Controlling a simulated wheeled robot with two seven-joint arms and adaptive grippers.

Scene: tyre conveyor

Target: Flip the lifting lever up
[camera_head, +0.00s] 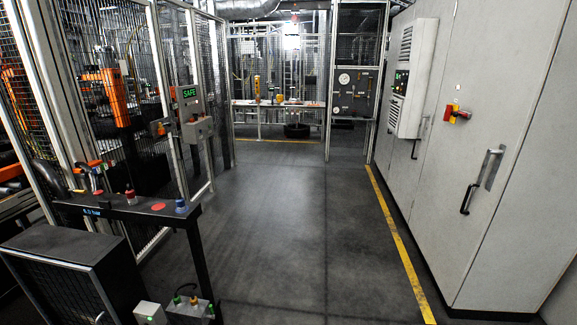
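Neither of my grippers is in view. I cannot tell for sure which part is the lifting lever. A black console (120,210) at the left carries a red button (158,207), a blue knob (181,207) and a small red-topped part (131,195). Orange-red and dark parts (88,168) stand at its far left end; their exact shape is too small to tell. A small grey box (188,308) at the bottom edge bears green and orange knobs or levers, partly cut off by the frame.
Mesh fencing (105,90) with a green SAFE sign (190,93) stands behind the console. Grey cabinets (490,150) with a red and yellow switch (457,113) line the right. A bench (275,103) and a tyre (297,130) are at the back. The middle floor (285,220) is clear.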

